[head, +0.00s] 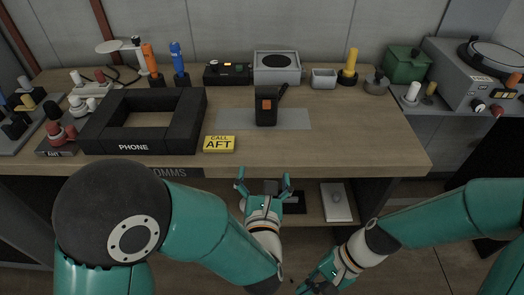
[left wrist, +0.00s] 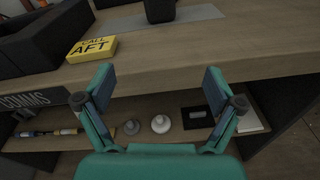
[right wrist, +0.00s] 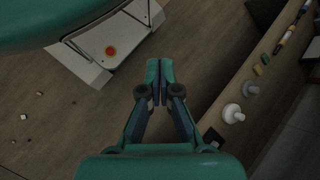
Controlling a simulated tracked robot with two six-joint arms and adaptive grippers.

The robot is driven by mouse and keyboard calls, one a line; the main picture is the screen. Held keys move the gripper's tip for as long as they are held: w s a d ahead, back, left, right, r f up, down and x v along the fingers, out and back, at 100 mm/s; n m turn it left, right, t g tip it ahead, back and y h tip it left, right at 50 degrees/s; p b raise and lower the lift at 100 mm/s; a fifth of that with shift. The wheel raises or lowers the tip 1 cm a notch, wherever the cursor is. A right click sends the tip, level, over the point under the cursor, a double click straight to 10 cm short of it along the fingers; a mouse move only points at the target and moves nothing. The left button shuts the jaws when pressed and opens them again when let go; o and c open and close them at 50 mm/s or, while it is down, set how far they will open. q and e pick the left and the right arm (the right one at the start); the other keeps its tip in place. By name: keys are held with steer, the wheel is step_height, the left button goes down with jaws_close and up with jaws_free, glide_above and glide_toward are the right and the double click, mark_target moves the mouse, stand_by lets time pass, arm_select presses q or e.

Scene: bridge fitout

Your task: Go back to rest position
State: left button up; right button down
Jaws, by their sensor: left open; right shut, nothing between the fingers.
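My left gripper (head: 264,183) is open and empty in front of the desk's front edge, in the middle of the head view. In the left wrist view its two fingers (left wrist: 160,90) stand wide apart with the desk edge behind them. My right gripper (head: 312,283) is low at the bottom of the head view, partly cut off by the frame. In the right wrist view its fingertips (right wrist: 159,70) are together with nothing between them, above the floor and beside a shelf.
The wooden desk (head: 350,140) bears a black PHONE frame (head: 190,125), a yellow CALL AFT block (head: 219,144) and a dark handset (head: 266,107) on a grey mat (head: 295,119). Below is a shelf (right wrist: 225,100) with small items. A white-and-grey piece (right wrist: 100,45) stands near my right gripper.

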arm_select(q)
steer(key=s+a+f+m+g+h, duration=0.1)
steer(key=a+f+m+g, duration=0.3)
steer(key=f+m, duration=0.5)
steer(key=s+a+f+m+g+h, duration=0.15)
steer(key=a+f+m+g, duration=0.35)
steer(key=f, duration=0.6)
steer(key=s+a+f+m+g, duration=0.2)
steer(key=s+f+m+g, duration=0.1)
steer(key=s+f+m, duration=0.5)
arm_select(e)
step_height(320, 180, down, 16)
steer(key=d+n+t+h, duration=0.2)
steer(key=n+t+h, duration=0.1)
steer(key=n, duration=0.3)
arm_select(q)
steer(key=s+a+f+m+g+h, duration=0.15)
steer(key=s+f+m+g, duration=0.3)
steer(key=s+m, duration=0.5)
step_height(320, 180, up, 12)
steer(key=p, duration=1.2)
steer(key=shift+w+r, duration=0.25)
arm_select(e)
step_height(320, 180, up, 12)
steer(key=shift+w, duration=0.15)
